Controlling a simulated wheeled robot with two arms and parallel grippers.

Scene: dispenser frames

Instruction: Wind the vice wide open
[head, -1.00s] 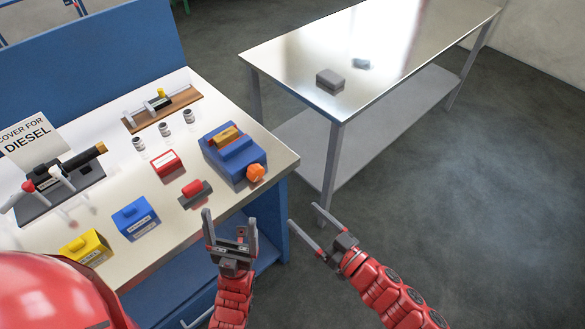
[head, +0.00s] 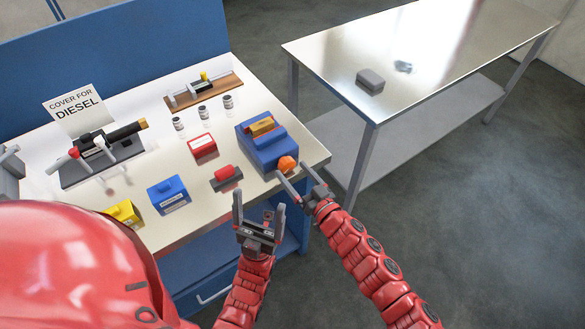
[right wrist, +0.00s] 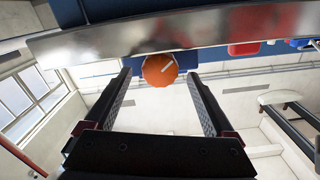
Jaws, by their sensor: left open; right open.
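The blue vice (head: 262,152) stands near the right end of the workbench, with a yellow-brown block (head: 262,126) at its top. Its round orange knob (head: 287,163) faces the bench's front right corner. My right gripper (head: 291,171) is open at the knob, its fingers pointing toward it. In the right wrist view the knob (right wrist: 159,70), with a pale mark on its face, shows between the two fingertips, with a gap on each side. My left gripper (head: 259,203) is open and empty in front of the bench edge, lower than the right.
On the bench (head: 190,222) are a red-handled grey item (head: 226,177), a red box (head: 203,147), a blue box (head: 169,194), a yellow box (head: 124,213), small jars and a lever fixture (head: 100,150). A steel table (head: 430,55) stands behind right. Floor between them is clear.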

